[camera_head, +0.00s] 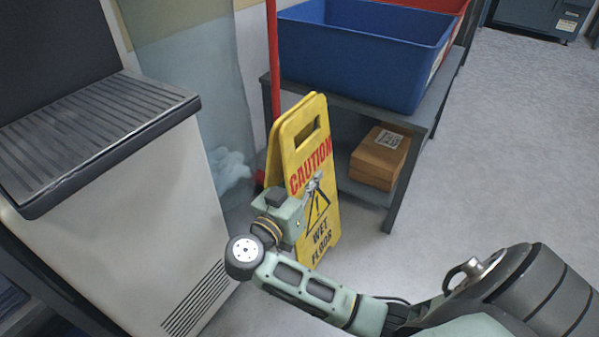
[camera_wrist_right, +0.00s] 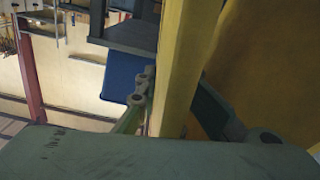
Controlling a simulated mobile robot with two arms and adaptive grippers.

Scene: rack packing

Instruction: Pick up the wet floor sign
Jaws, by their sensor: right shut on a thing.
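The yellow wet floor sign (camera_head: 307,143) stands upright, folded nearly flat, beside the left end of the metal shelf table. Its front panel carries a red CAUTION and a black warning triangle. My right gripper (camera_head: 314,186) is at the sign's front, over the panel's middle, and hides part of the printing. In the right wrist view, the edge of the yellow panel (camera_wrist_right: 182,70) runs between the two fingers of my right gripper (camera_wrist_right: 178,112), one on each side, shut on it. My left gripper is not in view.
A blue bin (camera_head: 360,50) and a red bin sit on the metal table (camera_head: 437,105). A cardboard box (camera_head: 380,158) lies on its lower shelf. A white cabinet (camera_head: 130,215) stands close at left. A red pole (camera_head: 272,65) rises behind the sign. The floor at right (camera_head: 500,150) is clear.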

